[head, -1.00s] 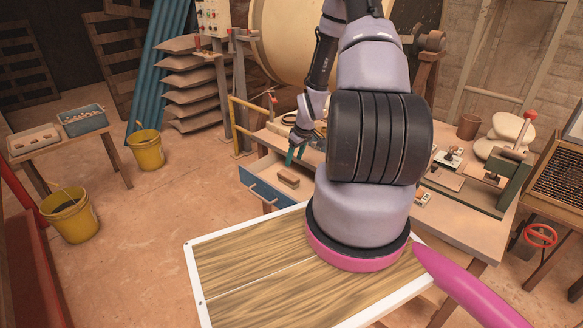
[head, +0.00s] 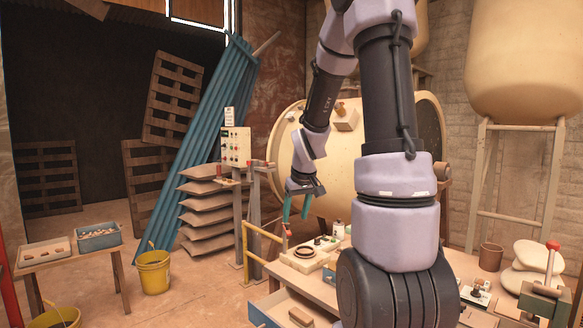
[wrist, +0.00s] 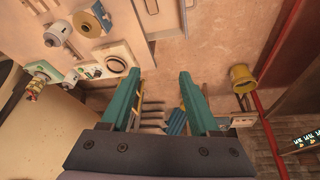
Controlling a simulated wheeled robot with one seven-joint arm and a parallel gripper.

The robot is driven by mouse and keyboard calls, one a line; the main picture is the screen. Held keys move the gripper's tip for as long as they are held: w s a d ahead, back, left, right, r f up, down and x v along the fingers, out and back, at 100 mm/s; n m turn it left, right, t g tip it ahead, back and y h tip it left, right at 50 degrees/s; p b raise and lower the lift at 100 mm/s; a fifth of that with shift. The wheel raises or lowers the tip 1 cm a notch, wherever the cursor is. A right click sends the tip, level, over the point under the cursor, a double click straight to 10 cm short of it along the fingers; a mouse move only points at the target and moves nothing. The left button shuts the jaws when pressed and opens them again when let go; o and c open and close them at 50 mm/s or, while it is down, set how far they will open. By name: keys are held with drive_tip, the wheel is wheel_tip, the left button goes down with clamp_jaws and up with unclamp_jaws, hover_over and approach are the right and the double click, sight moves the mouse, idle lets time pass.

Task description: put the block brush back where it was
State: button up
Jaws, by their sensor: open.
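A small brown block, which looks like the block brush (head: 300,316), lies in the open drawer (head: 262,314) of the workbench, at the bottom of the head view. Its bristles cannot be made out. My gripper (head: 296,207) is well above the drawer, its teal fingers apart and pointing down. The wrist view also shows the gripper (wrist: 159,74) open with nothing between its fingers. I cannot make out the brush in the wrist view.
The workbench (head: 325,283) carries small parts and a round dark ring. A yellow rail (head: 262,238) stands left of it, near stacked sacks (head: 205,215). A yellow bucket (head: 153,272) is on the floor. A large cream drum (head: 290,150) stands behind my gripper.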

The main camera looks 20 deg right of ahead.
drive_tip(key=s+a+r+m, duration=0.1)
drive_tip(key=s+a+r, duration=0.2)
drive_tip(key=s+r, duration=0.2)
drive_tip(key=s+a+r+m+t+y, duration=0.1)
drive_tip(key=s+a+r+m, duration=0.1)
drive_tip(key=s+r, duration=0.4)
drive_tip(key=s+a+r+m+t+y, duration=0.1)
drive_tip(key=s+a+r, duration=0.4)
drive_tip(key=s, duration=0.4)
drive_tip(key=shift+s+r, duration=0.15)
drive_tip(key=shift+r, duration=0.55)
drive_tip(key=shift+t, duration=0.3)
